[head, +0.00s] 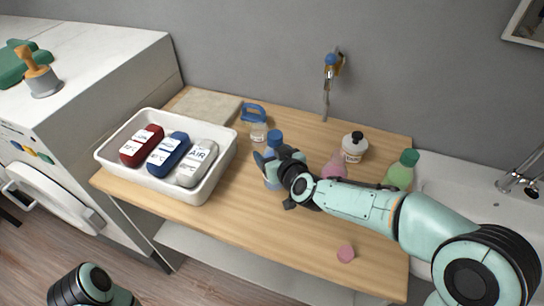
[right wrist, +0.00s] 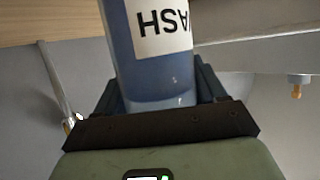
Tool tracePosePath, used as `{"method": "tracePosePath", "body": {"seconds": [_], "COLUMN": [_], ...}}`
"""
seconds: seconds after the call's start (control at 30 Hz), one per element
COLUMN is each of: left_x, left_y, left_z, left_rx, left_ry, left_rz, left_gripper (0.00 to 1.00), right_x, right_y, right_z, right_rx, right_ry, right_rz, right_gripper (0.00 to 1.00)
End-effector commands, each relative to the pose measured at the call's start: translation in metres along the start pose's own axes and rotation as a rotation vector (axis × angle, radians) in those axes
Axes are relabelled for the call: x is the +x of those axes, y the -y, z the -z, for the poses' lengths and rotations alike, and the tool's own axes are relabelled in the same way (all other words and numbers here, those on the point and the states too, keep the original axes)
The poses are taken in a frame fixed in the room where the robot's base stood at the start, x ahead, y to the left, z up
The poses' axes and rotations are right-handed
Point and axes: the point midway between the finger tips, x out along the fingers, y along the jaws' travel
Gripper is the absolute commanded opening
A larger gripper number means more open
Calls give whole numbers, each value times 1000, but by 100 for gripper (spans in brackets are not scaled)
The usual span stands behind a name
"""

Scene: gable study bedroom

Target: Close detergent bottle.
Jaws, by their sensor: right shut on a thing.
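My right gripper (head: 271,163) is shut on a blue bottle (head: 271,182) near the middle of the wooden counter. In the right wrist view the translucent blue bottle (right wrist: 155,78) sits between the fingers, its white label reading "WASH" upside down. A blue cap (head: 275,137) shows at its top in the head view. Whether its base touches the counter is hard to tell. A pink bottle (head: 334,167) stands behind my right arm, partly hidden; its top shows no clear cap. A small loose pink cap (head: 346,253) lies near the counter's front edge. My left gripper is out of view.
A white tray (head: 108,157) with red, blue and grey containers is at left. A tap (head: 331,75) rises at the wall. The front middle counter is clear.

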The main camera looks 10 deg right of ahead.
Motion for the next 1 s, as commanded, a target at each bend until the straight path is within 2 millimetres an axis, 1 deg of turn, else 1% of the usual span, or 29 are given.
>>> {"method": "tracePosePath", "body": {"seconds": [0.17,0.33,0.37,0.4,0.43,0.67,0.8,0.87,0.97,1.0], "left_x": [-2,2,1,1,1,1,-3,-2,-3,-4], "left_y": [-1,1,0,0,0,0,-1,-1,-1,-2], "left_z": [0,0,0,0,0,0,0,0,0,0], "left_rx": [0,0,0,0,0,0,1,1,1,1], "left_ry": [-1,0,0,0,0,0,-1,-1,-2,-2], "left_rz": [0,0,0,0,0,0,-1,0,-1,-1], "left_gripper": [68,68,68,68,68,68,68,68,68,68], "right_x": [-1,1,1,1,1,1,-2,-10,-28,-37], "right_y": [0,0,0,0,0,0,0,0,0,0], "right_z": [3,-1,-2,-1,-1,-1,4,3,4,3], "right_rx": [-1,-1,-1,0,-1,0,-1,-1,-1,-1], "right_ry": [-4,-4,-1,-1,-1,-1,-2,-2,-4,-4], "right_rz": [0,-1,0,0,0,0,0,0,0,-1], "right_gripper": [0,0,80,93,96,96,96,96,96,96]}}
